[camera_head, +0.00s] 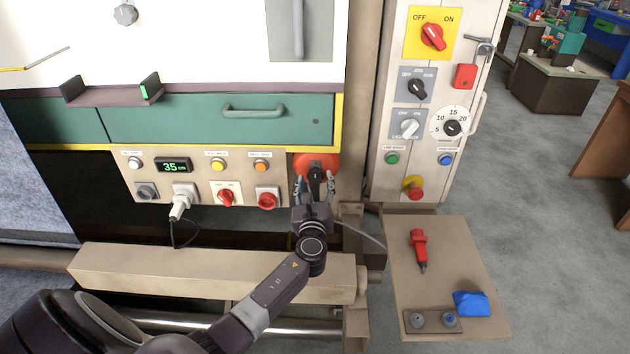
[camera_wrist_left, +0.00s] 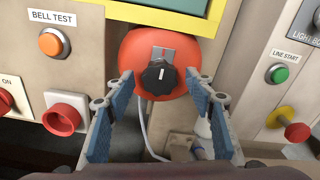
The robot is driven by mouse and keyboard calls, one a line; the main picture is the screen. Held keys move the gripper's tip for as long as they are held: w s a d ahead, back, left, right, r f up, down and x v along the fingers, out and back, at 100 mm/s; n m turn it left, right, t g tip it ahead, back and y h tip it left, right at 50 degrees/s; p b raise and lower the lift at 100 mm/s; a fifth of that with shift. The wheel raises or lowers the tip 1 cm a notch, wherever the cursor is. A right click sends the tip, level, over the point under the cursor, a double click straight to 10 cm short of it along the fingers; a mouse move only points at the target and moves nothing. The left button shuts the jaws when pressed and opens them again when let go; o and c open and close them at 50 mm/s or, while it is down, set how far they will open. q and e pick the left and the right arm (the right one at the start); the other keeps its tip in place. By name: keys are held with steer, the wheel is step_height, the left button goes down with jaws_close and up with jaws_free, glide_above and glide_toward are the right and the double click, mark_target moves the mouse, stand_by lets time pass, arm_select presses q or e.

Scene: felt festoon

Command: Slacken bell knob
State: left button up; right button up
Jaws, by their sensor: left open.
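The bell knob is a black knob (camera_wrist_left: 159,77) with a white pointer line, on a small grey plate on the front of a round red bell (camera_wrist_left: 137,52). In the head view the red bell (camera_head: 303,166) sits at the right end of the control panel, and the black knob (camera_head: 317,175) shows on it. My left gripper (camera_head: 315,186) is open in front of the bell. In the left wrist view its blue-padded fingers (camera_wrist_left: 160,110) stand either side of the knob, apart from it. My right gripper is not in view.
An orange BELL TEST button (camera_wrist_left: 51,42) and a red knob (camera_wrist_left: 63,118) are left of the bell. A control cabinet (camera_head: 390,187) stands to the right. A side shelf (camera_head: 455,250) holds a red tool (camera_head: 419,247) and a blue cloth (camera_head: 471,303). A beam (camera_head: 210,272) runs below.

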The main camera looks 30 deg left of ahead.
arm_select(q)
steer(key=shift+w+a, duration=0.1)
steer(key=shift+w, duration=0.05)
steer(key=shift+c, duration=0.4)
steer(key=c, duration=1.1)
steer(key=n+b, duration=0.1)
steer(key=n, duration=0.1)
steer(key=n+b, duration=0.1)
steer(key=b, duration=0.1)
steer(key=shift+f+n, duration=0.2)
steer(key=shift+n, duration=0.2)
steer(key=n+b, duration=0.4)
steer(key=n, duration=0.1)
steer(key=shift+n, duration=0.3)
steer(key=n+b, duration=0.3)
steer(key=n, duration=0.2)
steer(key=shift+b, duration=0.3)
steer(key=shift+n+b, duration=1)
steer(key=shift+n, duration=1.4)
